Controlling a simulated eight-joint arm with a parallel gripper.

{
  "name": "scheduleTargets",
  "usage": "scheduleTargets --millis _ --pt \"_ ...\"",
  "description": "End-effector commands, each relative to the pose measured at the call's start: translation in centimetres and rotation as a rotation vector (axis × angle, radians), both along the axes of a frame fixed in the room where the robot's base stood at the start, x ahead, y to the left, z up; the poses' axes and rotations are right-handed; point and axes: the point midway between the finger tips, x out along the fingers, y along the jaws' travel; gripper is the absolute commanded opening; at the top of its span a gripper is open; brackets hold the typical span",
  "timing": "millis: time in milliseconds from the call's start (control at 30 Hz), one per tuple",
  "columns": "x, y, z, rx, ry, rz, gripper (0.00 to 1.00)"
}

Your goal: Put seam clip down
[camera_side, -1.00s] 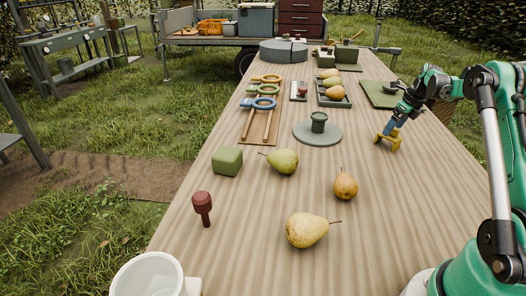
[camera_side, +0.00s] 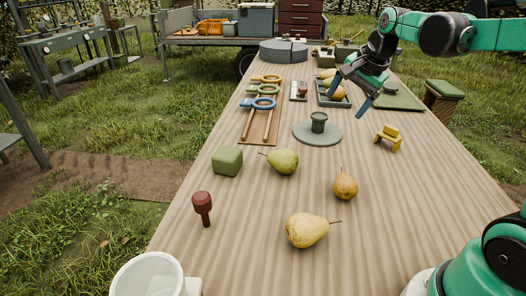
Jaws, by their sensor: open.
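The seam clip looks to be the small yellow piece (camera_side: 387,138) on the right side of the wooden table (camera_side: 250,240). It rests on the table top with nothing holding it. My gripper (camera_side: 348,98) is open and empty. It hangs above the table, up and left of the yellow piece and apart from it, in front of the dark tray with pears (camera_side: 335,103). One blue finger points left and the other points down.
A green disc with a small cup (camera_side: 317,132) stands mid-table. Pears (camera_side: 307,229), a green cube (camera_side: 227,161) and a dark red peg (camera_side: 203,207) lie nearer. Ringed wooden rails (camera_side: 265,105) are at left. A green mat (camera_side: 400,97) lies behind the yellow piece.

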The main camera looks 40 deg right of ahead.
Motion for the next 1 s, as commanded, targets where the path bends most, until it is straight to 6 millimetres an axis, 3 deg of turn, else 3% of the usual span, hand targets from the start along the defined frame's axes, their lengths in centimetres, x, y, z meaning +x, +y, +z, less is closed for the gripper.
scheduleTargets --millis 33,100,200,333,533,1000 --pt "-0.9 2.8 -0.2 -0.075 -0.01 0.178 0.83" --pt "-2.2 5.8 -0.8 -0.191 -0.028 0.429 0.83" --pt "-4.2 9.2 -1.9 -0.348 -0.056 0.746 0.83" --pt "-6.1 12.0 -3.4 -0.509 -0.088 1.044 0.83" --pt "-7.2 13.4 -4.6 -0.62 -0.109 1.229 0.83" --pt "-7.2 13.4 -4.6 -0.622 -0.108 1.233 0.83"
